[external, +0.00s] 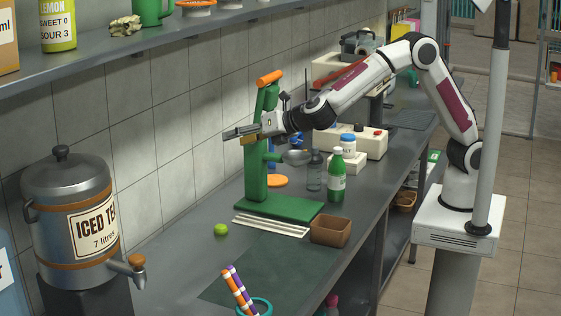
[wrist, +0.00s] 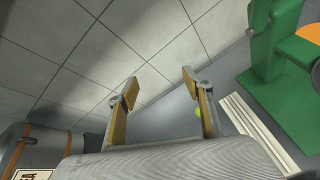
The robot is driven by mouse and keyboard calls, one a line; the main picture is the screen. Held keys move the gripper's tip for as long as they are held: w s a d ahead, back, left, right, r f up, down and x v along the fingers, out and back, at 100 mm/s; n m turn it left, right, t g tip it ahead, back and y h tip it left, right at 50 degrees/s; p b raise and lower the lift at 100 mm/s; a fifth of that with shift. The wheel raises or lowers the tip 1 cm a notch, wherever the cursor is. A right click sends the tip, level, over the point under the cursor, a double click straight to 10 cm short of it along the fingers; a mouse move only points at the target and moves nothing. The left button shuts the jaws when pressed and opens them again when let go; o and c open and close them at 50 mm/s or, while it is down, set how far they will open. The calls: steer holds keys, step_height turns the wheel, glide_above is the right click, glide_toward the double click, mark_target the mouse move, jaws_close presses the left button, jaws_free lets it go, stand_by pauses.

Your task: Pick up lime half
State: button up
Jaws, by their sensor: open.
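The lime half (external: 221,230) is a small bright green piece on the grey counter, left of the green press. It also shows in the wrist view (wrist: 197,113), partly hidden behind the right finger. My gripper (external: 232,135) is open and empty, raised high above the counter beside the upper part of the press. In the wrist view my gripper (wrist: 160,90) has its two yellow-padded fingers apart, with wall and counter visible between them.
The green press (external: 255,155) stands close to my gripper. White strips (external: 270,225) and a brown box (external: 331,230) lie by its base. A large metal iced tea dispenser (external: 75,215) stands at the left. Bottles (external: 337,178) stand behind the press.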

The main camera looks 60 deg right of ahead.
step_height(320, 180, down, 14)
steer(key=a+n, duration=0.2)
steer(key=n, duration=0.3)
glide_toward(223, 225)
steer(key=shift+w+f, duration=0.55)
steer(key=shift+w, duration=0.1)
steer(key=shift+w, duration=0.1)
steer(key=shift+x, duration=1.25)
steer(key=shift+x, duration=2.6)
steer(key=shift+r, duration=0.1)
steer(key=shift+c, duration=0.3)
steer(key=c, duration=0.9)
